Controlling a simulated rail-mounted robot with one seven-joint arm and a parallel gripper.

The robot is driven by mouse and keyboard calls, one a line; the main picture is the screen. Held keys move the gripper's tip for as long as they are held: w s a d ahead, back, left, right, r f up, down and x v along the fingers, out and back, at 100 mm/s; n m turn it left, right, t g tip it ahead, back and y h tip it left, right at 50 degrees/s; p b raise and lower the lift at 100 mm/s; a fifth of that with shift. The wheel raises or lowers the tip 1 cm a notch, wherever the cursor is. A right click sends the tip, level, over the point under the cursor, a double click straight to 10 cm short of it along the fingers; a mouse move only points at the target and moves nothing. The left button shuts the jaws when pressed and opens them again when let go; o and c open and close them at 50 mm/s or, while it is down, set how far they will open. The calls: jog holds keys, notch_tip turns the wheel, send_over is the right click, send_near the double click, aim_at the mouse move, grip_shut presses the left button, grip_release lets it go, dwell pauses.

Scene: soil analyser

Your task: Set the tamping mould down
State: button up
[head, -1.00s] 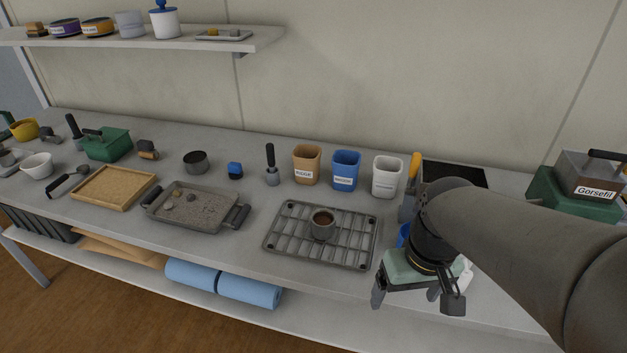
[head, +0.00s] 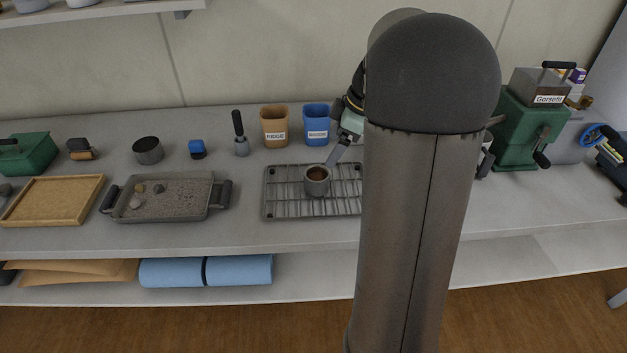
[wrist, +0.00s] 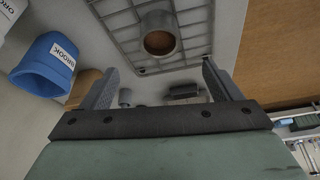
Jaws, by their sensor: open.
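The tamping mould, which I take to be the grey cup with brown soil inside (head: 317,181), stands upright on the wire rack (head: 285,208). In the wrist view the mould (wrist: 160,34) lies beyond my fingertips, roughly midway between them, with its brown filling visible. My gripper (wrist: 160,70) is open, with nothing between its fingers. In the head view my gripper (head: 338,154) is at the mould's upper right, one finger close to its rim; whether it touches is unclear. My arm hides the rack's right end.
An orange-brown cup (head: 274,128) and a blue cup (head: 316,125) stand behind the rack. A grey tray with stones (head: 170,205) lies to its left. A green machine (head: 525,125) stands at the right. The bench front between tray and rack is clear.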

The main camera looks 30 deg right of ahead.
aim_at(313, 178)
jog(key=p+x, duration=0.1)
jog(key=x, duration=1)
jog(key=shift+p, duration=0.3)
jog(key=shift+c, duration=0.2)
jog(key=c, duration=1.3)
jog(key=shift+r, duration=0.1)
